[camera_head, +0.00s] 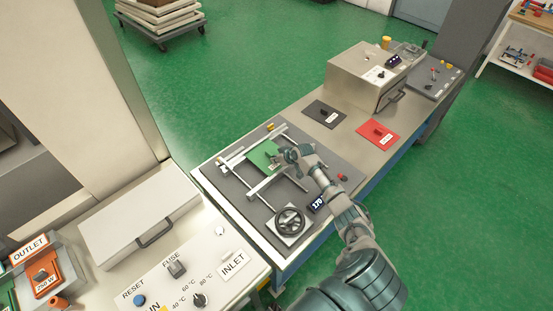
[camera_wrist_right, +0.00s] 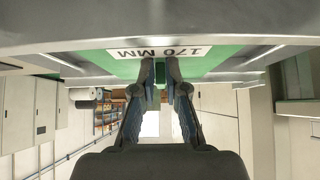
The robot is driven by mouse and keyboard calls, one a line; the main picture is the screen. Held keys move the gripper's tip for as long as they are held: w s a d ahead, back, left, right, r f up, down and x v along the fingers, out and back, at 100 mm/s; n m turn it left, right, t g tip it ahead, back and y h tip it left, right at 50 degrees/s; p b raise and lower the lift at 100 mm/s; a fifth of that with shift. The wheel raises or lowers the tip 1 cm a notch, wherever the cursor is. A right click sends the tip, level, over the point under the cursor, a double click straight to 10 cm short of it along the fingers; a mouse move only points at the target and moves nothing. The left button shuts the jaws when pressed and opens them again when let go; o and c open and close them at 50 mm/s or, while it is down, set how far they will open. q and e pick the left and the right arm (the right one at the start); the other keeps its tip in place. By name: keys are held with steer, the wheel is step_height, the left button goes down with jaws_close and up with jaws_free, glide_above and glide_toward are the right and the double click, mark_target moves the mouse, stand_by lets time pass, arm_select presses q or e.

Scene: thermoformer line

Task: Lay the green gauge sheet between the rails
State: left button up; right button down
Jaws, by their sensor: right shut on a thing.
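The green gauge sheet (camera_head: 260,155) is over the rail fixture on the bench. In the head view it appears between the near rail (camera_head: 262,187) and the far rail (camera_head: 240,155). My right gripper (camera_head: 286,157) is at the sheet's right side. In the right wrist view, my right gripper (camera_wrist_right: 160,73) is shut on a green grip of the sheet. The sheet (camera_wrist_right: 210,62) shows a white "170 MM" label there, with metal strips to either side. I cannot tell whether the sheet rests on the fixture or hovers just above it. My left gripper is not in view.
A handwheel (camera_head: 289,222) and a display reading 170 (camera_head: 317,204) are at the fixture's near end. A black plate (camera_head: 325,113) and a red plate (camera_head: 377,132) lie farther along the bench. A control panel (camera_head: 190,270) stands at the lower left.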

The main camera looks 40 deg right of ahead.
steer(key=c, duration=1.1)
jaws_free()
steer(key=v, duration=1.2)
steer(key=shift+f, duration=0.1)
